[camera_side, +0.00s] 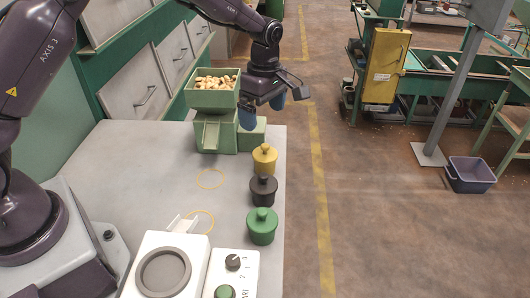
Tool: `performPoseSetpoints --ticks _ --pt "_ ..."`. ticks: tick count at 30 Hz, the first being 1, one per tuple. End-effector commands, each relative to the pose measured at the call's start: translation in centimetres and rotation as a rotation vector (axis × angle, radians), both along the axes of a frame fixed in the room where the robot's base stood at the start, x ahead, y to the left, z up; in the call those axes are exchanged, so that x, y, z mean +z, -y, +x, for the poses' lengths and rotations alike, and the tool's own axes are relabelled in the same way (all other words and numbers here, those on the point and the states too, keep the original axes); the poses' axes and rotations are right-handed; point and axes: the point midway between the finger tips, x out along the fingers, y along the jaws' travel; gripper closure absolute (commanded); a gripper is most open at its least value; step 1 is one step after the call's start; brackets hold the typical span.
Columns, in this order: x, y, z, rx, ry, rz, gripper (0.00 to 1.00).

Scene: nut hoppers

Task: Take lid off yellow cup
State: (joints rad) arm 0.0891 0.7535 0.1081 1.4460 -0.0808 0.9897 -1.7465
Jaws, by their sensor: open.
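The yellow cup (264,164) stands upright on the grey table near its right edge. Its yellow lid (264,150), with a small knob on top, sits on it. My gripper (262,114) is open and empty, with its blue fingertips pointing down. In the picture it is above and behind the yellow cup, in front of the green hopper stand, and apart from the lid.
A black lidded cup (262,190) and a green lidded cup (262,229) stand in line in front of the yellow one. A green hopper (213,96) holds nuts at the back. A white machine (165,272) and control box (231,275) are at the front.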

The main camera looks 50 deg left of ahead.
Motion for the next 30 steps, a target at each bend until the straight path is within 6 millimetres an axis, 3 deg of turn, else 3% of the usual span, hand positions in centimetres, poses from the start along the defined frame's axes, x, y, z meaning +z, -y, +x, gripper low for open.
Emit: performPoseSetpoints --ticks 4,10,21,30 --pt "1.5 0.1 1.8 0.298 0.051 0.0 0.01" --pt "1.1 0.1 1.6 0.469 0.043 0.003 0.01" --pt "-5.0 0.1 1.5 0.478 0.041 0.004 0.01" --pt "-7.6 0.1 1.4 0.475 0.041 0.004 0.01"
